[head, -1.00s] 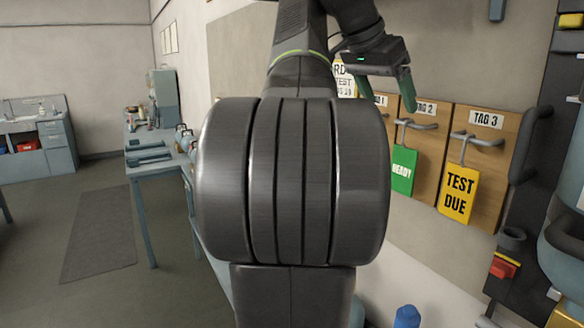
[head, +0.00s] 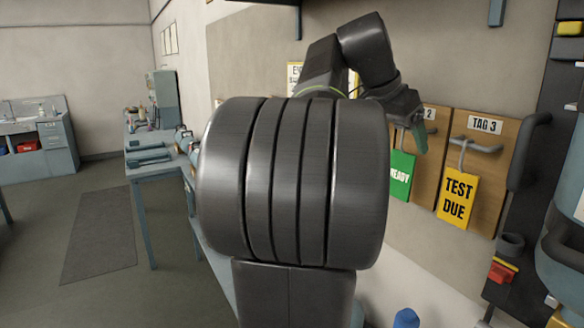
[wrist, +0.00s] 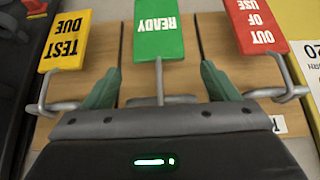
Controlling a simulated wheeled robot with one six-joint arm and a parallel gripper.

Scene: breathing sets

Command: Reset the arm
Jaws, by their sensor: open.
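My gripper (head: 420,130) is open, in front of the tag boards on the right-hand wall; its green fingers also show in the wrist view (wrist: 162,84). The fingers stand apart on either side of the middle hook (wrist: 160,88), with nothing held between them. The green READY tag (head: 401,174) hangs on that hook; it also shows in the wrist view (wrist: 158,30). My arm hides part of the boards in the head view.
A yellow TEST DUE tag (head: 458,197) hangs from the TAG 3 hook (head: 475,146). A red OUT OF USE tag (wrist: 255,24) hangs on the other side hook. A bench (head: 150,168) stands at left, with open floor before it.

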